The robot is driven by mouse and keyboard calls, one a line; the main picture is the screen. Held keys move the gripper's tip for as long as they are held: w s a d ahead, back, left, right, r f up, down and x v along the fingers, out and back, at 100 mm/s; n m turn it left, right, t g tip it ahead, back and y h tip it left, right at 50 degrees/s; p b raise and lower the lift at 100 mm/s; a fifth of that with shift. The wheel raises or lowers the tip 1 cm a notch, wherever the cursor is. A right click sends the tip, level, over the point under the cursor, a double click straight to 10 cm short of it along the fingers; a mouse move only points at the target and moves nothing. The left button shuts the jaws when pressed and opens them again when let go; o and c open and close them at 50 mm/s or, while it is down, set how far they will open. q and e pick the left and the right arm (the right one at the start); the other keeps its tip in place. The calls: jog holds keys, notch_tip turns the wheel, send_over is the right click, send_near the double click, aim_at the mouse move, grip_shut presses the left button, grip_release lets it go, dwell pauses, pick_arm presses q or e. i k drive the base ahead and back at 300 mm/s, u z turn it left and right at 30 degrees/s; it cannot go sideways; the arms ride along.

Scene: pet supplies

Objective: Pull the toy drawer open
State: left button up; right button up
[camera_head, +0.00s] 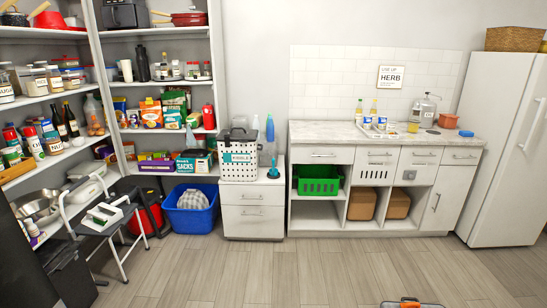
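Several closed drawers show, and I cannot tell which is the toy drawer. A white two-drawer cabinet (253,225) stands on the floor in the middle, both drawers shut, each with a bar handle. The white counter unit (334,226) to its right has a row of shut drawers under its top: a left drawer (322,155), a middle drawer (378,155) with small dark lettering, and others to the right. Below them, a front (376,174) with dark slots and a front (408,175) with a grey mark are also shut. Neither gripper can be made out.
A labelled white basket (239,162) stands on the small cabinet. A green crate (318,187) and brown boxes (362,204) fill counter cubbies. A blue bin (191,218), a step stool (110,215) and stocked shelves are left; a fridge (497,150) is right.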

aim_at(238, 221)
jog(key=i, duration=3.3)
jog(key=z, duration=0.65)
